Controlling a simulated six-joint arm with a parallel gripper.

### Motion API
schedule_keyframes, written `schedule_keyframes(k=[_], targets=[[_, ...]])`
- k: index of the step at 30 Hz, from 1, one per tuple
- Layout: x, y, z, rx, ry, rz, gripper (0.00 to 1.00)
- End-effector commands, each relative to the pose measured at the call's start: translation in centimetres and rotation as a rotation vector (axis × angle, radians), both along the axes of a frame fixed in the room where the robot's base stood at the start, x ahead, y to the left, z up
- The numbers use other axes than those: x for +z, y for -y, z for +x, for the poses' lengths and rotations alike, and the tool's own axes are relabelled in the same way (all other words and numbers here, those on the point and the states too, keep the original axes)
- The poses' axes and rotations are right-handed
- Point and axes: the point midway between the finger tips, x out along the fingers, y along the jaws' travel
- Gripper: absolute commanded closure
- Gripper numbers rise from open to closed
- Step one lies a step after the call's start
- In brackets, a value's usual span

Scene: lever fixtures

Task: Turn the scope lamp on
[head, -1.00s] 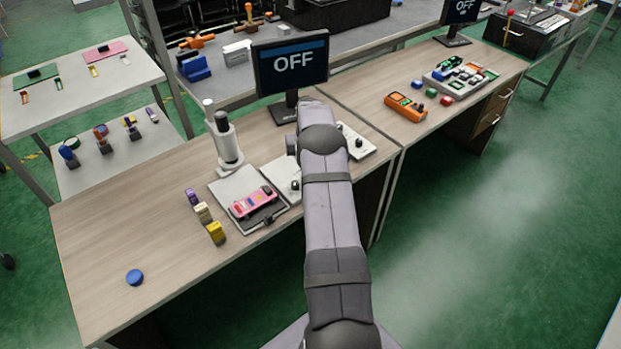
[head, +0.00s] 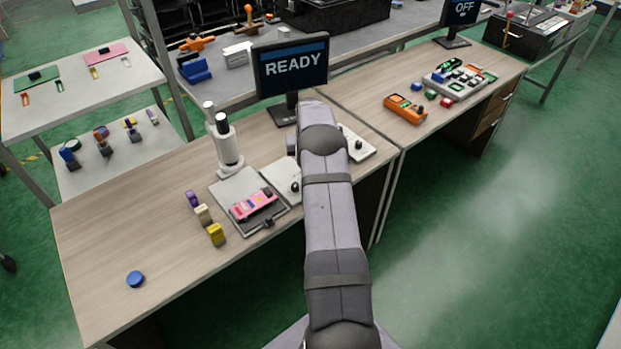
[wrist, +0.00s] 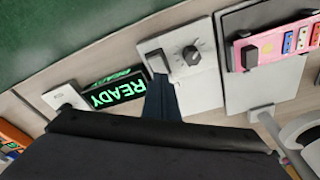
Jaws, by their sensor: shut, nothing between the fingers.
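The microscope (head: 226,148) stands upright on the near bench, left of my arm. Behind it a monitor (head: 292,68) reads READY. In the wrist view a pale control panel (wrist: 205,90) carries a dark rocker switch (wrist: 157,62) and a black round knob (wrist: 191,55). My gripper (wrist: 162,90) is shut and empty, its tips at the lower edge of the rocker switch; I cannot tell whether they touch it. In the head view my own arm hides the gripper. A small display (wrist: 115,97) with green READY letters is beside the panel.
A pink board (head: 254,204) lies on the grey plate below the microscope. Purple, cream and yellow blocks (head: 204,215) stand to its left, and a blue disc (head: 135,279) lies farther left. An orange meter (head: 405,108) is on the right bench. The bench's left part is mostly clear.

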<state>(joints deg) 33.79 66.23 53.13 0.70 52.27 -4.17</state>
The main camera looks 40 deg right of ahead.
Motion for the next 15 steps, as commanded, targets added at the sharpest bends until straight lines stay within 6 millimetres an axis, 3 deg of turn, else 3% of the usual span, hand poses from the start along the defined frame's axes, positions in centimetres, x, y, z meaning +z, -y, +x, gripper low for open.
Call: schedule_keyframes(k=[15], targets=[[4.1, 0.0, 0.1, 0.000, 0.003, -0.002, 1.00]])
